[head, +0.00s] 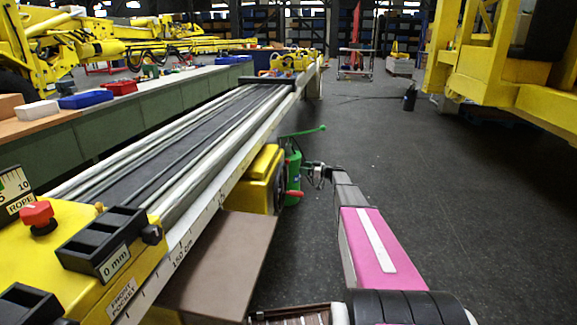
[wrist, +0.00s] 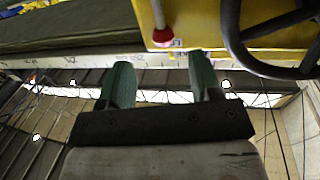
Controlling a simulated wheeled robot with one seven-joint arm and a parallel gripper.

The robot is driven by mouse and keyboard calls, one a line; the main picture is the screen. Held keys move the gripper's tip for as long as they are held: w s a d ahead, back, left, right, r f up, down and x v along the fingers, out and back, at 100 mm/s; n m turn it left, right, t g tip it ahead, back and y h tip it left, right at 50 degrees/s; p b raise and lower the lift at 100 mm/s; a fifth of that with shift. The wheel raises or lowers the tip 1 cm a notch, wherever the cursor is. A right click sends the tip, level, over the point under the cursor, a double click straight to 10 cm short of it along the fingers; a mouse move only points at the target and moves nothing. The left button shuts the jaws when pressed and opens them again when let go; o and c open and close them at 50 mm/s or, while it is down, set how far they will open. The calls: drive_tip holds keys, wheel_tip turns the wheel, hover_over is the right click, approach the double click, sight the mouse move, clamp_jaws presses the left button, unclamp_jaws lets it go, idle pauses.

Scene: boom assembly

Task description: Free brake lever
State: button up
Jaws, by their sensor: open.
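My gripper (wrist: 160,66) is open in the wrist view, its two dark green fingers spread with nothing between them. A red-tipped lever (wrist: 162,36) hangs against a yellow housing just beyond the gap between the fingertips, apart from them. A red-ended handle (head: 293,193) also shows in the head view, low beside the yellow box (head: 262,177) on the bench's side. A green lever (head: 303,132) with a rounded end sticks out above it. I cannot tell for sure which one is the brake lever. In the head view my wrist ends close to these parts; the fingertips are not clear there.
A black handwheel (wrist: 275,40) stands close to the right finger in the wrist view. The long bench (head: 185,140) with its scale edge runs along the left. A brown panel (head: 220,262) juts out below it.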

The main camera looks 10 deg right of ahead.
drive_tip(key=x, duration=0.9)
drive_tip(key=shift+w+a+f, duration=0.1)
drive_tip(key=shift+w+a, duration=0.05)
drive_tip(key=shift+a, duration=0.1)
drive_tip(key=shift+c, duration=0.3)
clamp_jaws()
drive_tip(key=w+d+f+m+g+h, duration=0.1)
drive_tip(key=w+d+f+m+g, duration=0.1)
drive_tip(key=w+f+m, duration=0.3)
drive_tip(key=shift+w+d+f+m+g, duration=0.45)
drive_tip(key=shift+w+m, duration=1.7)
drive_tip(key=shift+m, duration=1.25)
drive_tip(key=shift+d, duration=0.15)
